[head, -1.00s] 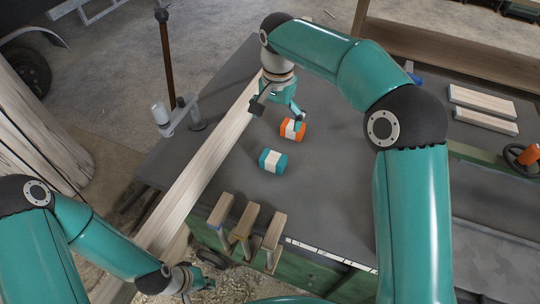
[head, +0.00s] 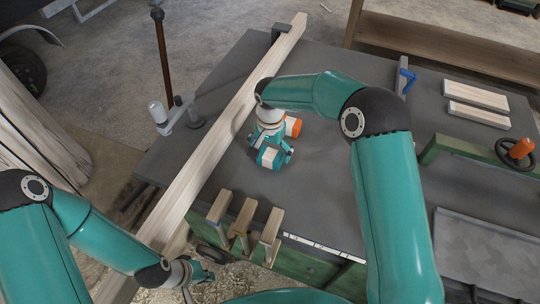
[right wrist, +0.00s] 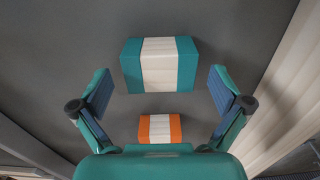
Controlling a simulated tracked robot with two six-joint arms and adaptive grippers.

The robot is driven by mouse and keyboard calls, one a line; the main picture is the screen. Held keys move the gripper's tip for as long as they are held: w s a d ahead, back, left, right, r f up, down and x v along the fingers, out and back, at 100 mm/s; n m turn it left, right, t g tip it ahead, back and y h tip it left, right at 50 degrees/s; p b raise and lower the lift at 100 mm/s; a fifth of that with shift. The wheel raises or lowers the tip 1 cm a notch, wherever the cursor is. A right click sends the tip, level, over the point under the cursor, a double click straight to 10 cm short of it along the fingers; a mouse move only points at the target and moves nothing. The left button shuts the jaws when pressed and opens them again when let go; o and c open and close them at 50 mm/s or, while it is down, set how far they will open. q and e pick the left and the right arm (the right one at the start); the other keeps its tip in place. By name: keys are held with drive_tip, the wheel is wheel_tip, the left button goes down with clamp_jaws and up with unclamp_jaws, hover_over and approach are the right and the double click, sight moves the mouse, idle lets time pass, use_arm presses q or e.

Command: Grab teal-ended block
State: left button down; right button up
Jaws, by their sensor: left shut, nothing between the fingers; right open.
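The teal-ended block (head: 268,157) has a white middle band and lies on the grey table top. In the right wrist view the teal-ended block (right wrist: 160,64) shows large, ahead of the fingers. My right gripper (head: 270,155) is open and above the block; in the right wrist view its fingers (right wrist: 160,97) stand wide apart with nothing between them at the tips. An orange-ended block (head: 293,127) lies just behind, partly covered by my right gripper; the orange-ended block also shows in the right wrist view (right wrist: 160,128). My left gripper (head: 201,275) is shut and empty, low at the front.
A long timber beam (head: 218,133) runs along the table's left side. Several wooden pieces (head: 243,217) stand at the front edge. Two pale boards (head: 476,96) lie at the right. The grey table (head: 318,185) right of the block is clear.

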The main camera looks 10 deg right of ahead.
drive_tip(key=shift+f, duration=0.75)
drive_tip(key=c, duration=1.2)
drive_tip(key=shift+r, duration=0.2)
